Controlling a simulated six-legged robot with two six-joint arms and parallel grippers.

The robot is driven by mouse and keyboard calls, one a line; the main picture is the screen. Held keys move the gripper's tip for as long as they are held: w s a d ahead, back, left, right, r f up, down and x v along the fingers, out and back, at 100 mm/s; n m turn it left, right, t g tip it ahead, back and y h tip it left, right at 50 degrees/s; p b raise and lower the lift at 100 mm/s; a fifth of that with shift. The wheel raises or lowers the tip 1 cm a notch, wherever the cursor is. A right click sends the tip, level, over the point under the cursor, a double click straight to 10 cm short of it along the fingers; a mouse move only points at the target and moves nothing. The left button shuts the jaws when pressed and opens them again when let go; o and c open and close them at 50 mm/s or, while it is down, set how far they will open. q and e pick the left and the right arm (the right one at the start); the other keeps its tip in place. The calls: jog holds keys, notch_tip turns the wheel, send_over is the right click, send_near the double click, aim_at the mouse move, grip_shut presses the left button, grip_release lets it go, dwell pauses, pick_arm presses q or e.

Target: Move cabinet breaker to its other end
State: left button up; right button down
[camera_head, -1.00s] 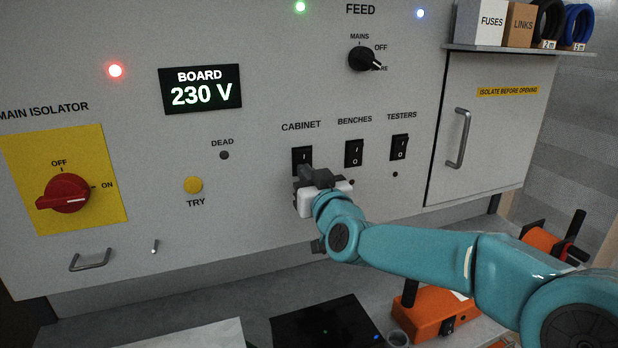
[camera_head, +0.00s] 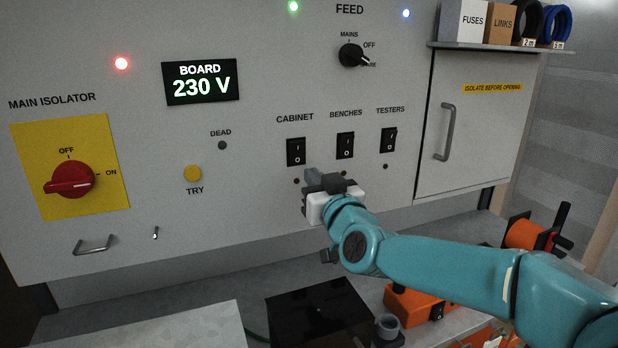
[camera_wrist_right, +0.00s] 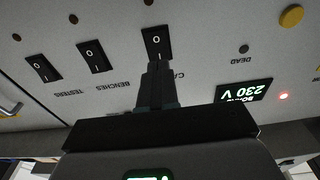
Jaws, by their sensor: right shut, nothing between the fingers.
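The cabinet breaker (camera_head: 296,151) is a black rocker switch marked I and O, under the CABINET label on the grey panel. It also shows in the right wrist view (camera_wrist_right: 156,41), upside down, just beyond the fingertips. My right gripper (camera_head: 312,175) is shut and empty, a little below the breaker, with its fingers pointing at the panel. In the right wrist view its closed fingers (camera_wrist_right: 156,70) overlap the near end of the breaker, so I cannot tell whether they touch it. My left gripper is in no view.
The benches breaker (camera_head: 345,145) and testers breaker (camera_head: 388,140) sit to the right. The main isolator (camera_head: 70,180) is at the left, beside the yellow TRY button (camera_head: 192,173). The board display (camera_head: 201,82) reads 230 V. A cabinet door handle (camera_head: 446,132) sticks out at right.

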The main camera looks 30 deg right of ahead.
jog(key=v, duration=0.6)
jog(key=shift+f+b, duration=0.25)
jog(key=shift+b, duration=0.1)
